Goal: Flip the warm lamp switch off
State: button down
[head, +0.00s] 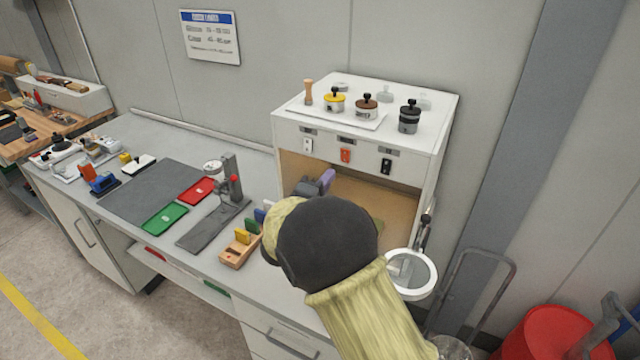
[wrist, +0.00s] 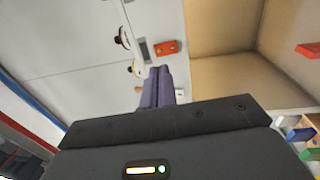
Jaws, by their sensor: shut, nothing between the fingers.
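Three switches sit in a row on the front face of the white cabinet: a white switch (head: 307,145), an orange-red switch (head: 346,155) and a black switch (head: 386,166). Each has a small label plate above it, too small to read, so I cannot tell which is the warm lamp's. My gripper (head: 326,179) has purple fingers, shut and empty, at the front opening below the white and orange-red switches. In the wrist view, the fingertips (wrist: 159,71) point toward the orange-red switch (wrist: 167,47), with a gap visible between them. I cannot tell the switch positions.
The white cabinet (head: 446,128) has an open tan interior. Several knobbed pots and a wooden peg (head: 308,92) stand on its top. A round white-rimmed magnifier (head: 431,274) is right of my arm. A wooden rack (head: 240,250) with coloured pieces is left of it on the bench.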

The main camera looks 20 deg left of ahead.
aim_at(346, 152)
jog(key=w+p, duration=0.1)
jog(key=w, duration=0.1)
jog(key=w+p, duration=0.1)
jog(key=w, duration=0.1)
jog(key=w+r+p, duration=0.1)
jog(key=w, duration=0.1)
jog(key=shift+w+d, duration=0.3)
jog(key=shift+w, duration=0.05)
jog(key=shift+w+p, duration=0.3)
jog(key=shift+w, duration=0.15)
jog(key=shift+s, duration=0.1)
jog(key=shift+w+r, duration=0.15)
jog(key=shift+w, duration=0.1)
jog(key=shift+d, duration=0.1)
jog(key=shift+s, duration=0.1)
